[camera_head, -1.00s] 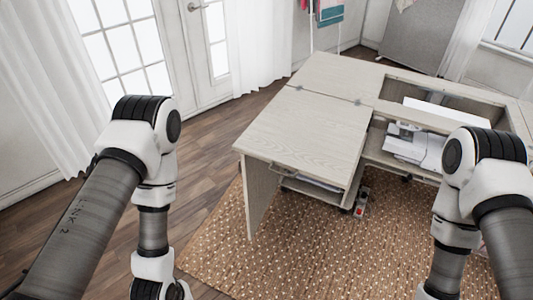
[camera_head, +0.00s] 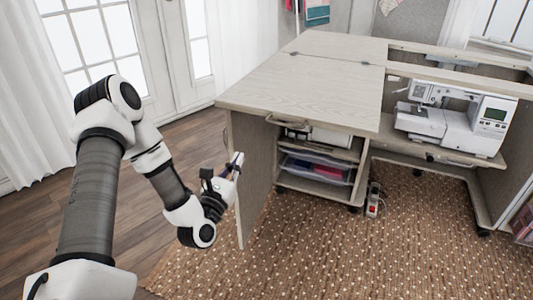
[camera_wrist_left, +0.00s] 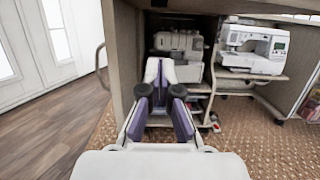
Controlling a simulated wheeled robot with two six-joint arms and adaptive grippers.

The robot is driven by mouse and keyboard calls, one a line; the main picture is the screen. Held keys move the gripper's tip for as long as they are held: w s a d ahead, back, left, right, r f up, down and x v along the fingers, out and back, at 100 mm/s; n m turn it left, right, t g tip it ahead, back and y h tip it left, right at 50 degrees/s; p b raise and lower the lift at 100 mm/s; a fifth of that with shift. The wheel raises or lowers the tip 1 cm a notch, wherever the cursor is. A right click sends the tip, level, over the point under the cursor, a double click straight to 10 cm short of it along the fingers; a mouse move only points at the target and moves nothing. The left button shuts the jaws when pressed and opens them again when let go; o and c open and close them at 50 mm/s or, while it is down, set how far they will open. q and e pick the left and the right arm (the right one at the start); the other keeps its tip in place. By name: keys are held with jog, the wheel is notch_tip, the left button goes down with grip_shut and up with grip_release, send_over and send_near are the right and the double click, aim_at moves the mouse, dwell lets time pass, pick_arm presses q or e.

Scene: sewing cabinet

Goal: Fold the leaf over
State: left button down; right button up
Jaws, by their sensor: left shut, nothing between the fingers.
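The leaf (camera_head: 305,92) is a pale wood panel. It lies flat and level with the rest of the cabinet top (camera_head: 335,45), joined along a hinge line with two small hinges. An upright door panel (camera_head: 252,175) stands below it. My left gripper (camera_head: 238,160) is shut and empty, below the leaf's front left corner and close to the door's near edge. In the left wrist view its fingers (camera_wrist_left: 158,72) point toward the cabinet opening, with the door on their left. I cannot tell whether it touches the door. My right gripper is not in view.
A sewing machine (camera_head: 455,120) sits on a lowered shelf at the right. Drawers (camera_head: 315,167) stand under the leaf. A power strip (camera_head: 374,199) lies on the patterned rug (camera_head: 330,250). The cabinet top and leaf are clear.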

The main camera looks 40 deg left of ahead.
pick_arm(q)
jog(key=w+a+r, duration=0.2)
jog(key=w+r, duration=0.4)
jog(key=w, duration=0.3)
jog(key=shift+w+r+b, duration=0.2)
jog(key=shift+r+b, duration=0.1)
jog(key=shift+r, duration=0.1)
